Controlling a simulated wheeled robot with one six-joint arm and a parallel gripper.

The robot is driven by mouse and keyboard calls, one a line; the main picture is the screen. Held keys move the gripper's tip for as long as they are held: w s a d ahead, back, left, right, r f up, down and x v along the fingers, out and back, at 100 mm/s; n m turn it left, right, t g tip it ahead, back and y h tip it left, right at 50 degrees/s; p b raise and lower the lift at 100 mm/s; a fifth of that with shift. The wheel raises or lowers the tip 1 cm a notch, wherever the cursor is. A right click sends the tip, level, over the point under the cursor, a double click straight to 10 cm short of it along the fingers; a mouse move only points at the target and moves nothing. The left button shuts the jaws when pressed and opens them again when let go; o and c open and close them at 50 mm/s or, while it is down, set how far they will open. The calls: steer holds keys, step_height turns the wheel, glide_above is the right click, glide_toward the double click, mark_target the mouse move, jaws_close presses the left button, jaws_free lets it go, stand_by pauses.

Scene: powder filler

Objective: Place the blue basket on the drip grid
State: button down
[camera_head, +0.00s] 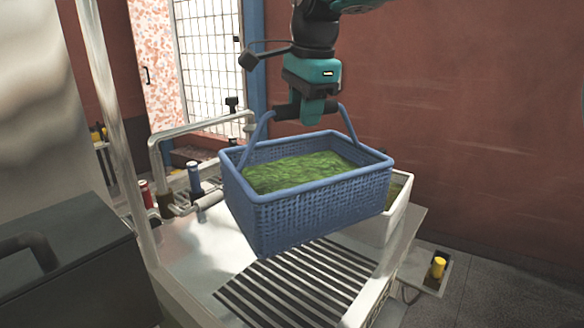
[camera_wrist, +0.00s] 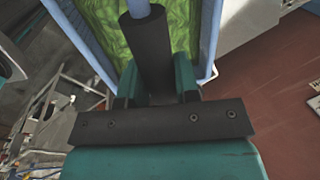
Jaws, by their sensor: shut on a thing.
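The blue basket (camera_head: 320,211) hangs by its raised handle from my gripper (camera_head: 307,112) in the head view. It is filled with green leafy matter (camera_head: 300,171). My gripper is shut on the dark grip of the handle. The drip grid (camera_head: 296,283), a set of dark slats in the white counter, lies below the basket, which hides its far part. The basket appears to be above the grid, but the exact gap is hard to tell. In the wrist view the basket (camera_wrist: 207,40) and its dark handle grip (camera_wrist: 147,50) show beyond the gripper's fingers.
A white bin (camera_head: 399,208) stands behind the basket at the right. A faucet (camera_head: 156,150) and red and blue fittings (camera_head: 194,176) sit at the counter's left. A metal post (camera_head: 118,120) rises at the near left, beside a dark box (camera_head: 75,270).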

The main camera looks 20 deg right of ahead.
step_height(320, 180, down, 20)
steer(key=p, duration=0.4)
steer(key=shift+a+r, duration=0.1)
steer(key=shift+a, duration=0.05)
steer(key=c, duration=0.8)
jaws_free()
steer(key=shift+c, duration=0.2)
step_height(320, 180, up, 12)
steer(key=s+b, duration=0.2)
steer(key=b, duration=0.1)
steer(key=s+a+f+n+g+y, duration=0.1)
steer(key=s+a+f+n+y, duration=0.1)
steer(key=s+n, duration=0.9)
steer(key=s+a+f+n+g+y, duration=0.1)
steer(key=s+f+n, duration=0.1)
steer(key=s+n, duration=1)
steer(key=shift+s+a+y, duration=0.4)
steer(key=shift+s, duration=0.6)
